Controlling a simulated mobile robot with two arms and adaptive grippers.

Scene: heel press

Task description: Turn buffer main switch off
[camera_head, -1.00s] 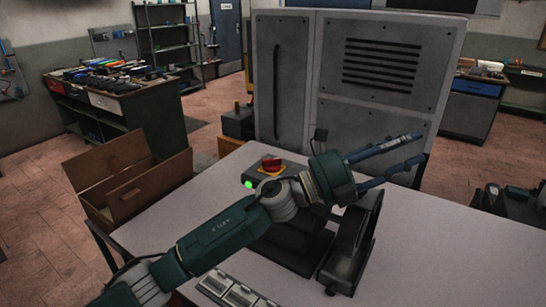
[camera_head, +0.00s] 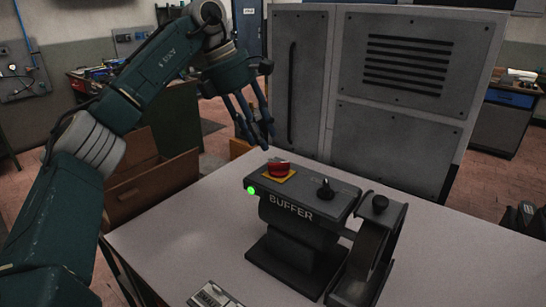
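The buffer (camera_head: 300,228) is a dark grey machine on the light table, with "BUFFER" on its front. A red switch (camera_head: 279,168) on a yellow plate sits on its top left. A green light (camera_head: 251,190) glows at its left front edge. A black knob (camera_head: 325,188) sits on its top right. My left gripper (camera_head: 261,143) points down above and slightly left of the red switch, apart from it. Its fingers are spread and empty. My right gripper is not in view.
A wheel unit (camera_head: 370,250) stands at the buffer's right. A tall grey cabinet (camera_head: 385,100) stands behind the table (camera_head: 450,260). Grey parts (camera_head: 214,296) lie at the table's front. The table's right side is clear.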

